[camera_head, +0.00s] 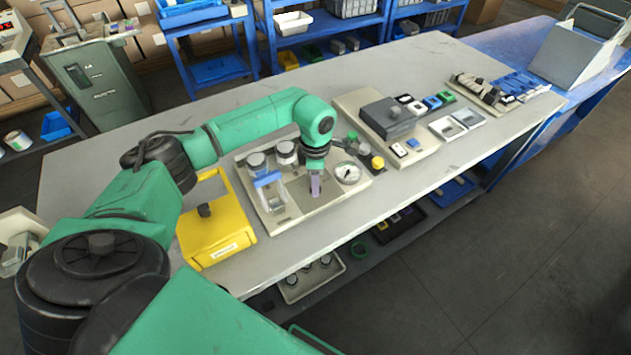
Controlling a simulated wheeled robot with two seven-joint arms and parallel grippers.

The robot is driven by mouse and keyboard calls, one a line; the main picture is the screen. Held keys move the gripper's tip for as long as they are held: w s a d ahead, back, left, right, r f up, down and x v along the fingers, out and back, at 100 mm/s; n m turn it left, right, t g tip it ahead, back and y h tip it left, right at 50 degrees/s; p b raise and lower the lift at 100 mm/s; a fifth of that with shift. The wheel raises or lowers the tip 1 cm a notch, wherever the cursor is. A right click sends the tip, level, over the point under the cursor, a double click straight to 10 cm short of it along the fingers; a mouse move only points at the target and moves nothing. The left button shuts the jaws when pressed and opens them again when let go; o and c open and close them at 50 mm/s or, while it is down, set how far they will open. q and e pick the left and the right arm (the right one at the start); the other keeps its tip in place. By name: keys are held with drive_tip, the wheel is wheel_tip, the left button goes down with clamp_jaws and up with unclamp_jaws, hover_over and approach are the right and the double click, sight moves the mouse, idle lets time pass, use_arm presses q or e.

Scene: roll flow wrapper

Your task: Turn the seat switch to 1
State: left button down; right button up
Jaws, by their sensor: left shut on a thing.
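My left arm reaches in from the left, and its gripper (315,185) points down at the beige control panel (283,218) in the middle of the table. The jaws are shut on a small part at the panel, which looks like the seat switch; the fingers and wrist mostly hide it. I cannot read the switch's position or its marks. Just right of the gripper are a round white gauge (347,173) and a yellow knob (377,163). To its left are two grey-topped round parts (286,153) and a blue-and-white piece (269,190). My right gripper is not in view.
A yellow box (217,232) with a black knob stands left of the panel. A second beige panel (412,152) with a grey box and small switches lies to the right, with a tray of small parts (497,96) beyond. The grey table's (120,130) back left is clear.

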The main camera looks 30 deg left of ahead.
use_arm(q)
drive_tip(key=n+b, duration=0.1)
drive_tip(key=n, duration=0.3)
drive_tip(key=n+b, duration=0.1)
drive_tip(key=n, duration=0.5)
drive_tip(key=shift+w+r, duration=0.1)
drive_tip(key=n, duration=1)
drive_tip(key=shift+r, duration=0.1)
drive_tip(key=shift+w+n, duration=0.1)
drive_tip(key=shift+n, duration=0.3)
drive_tip(key=shift+c, duration=2.4)
unclamp_jaws()
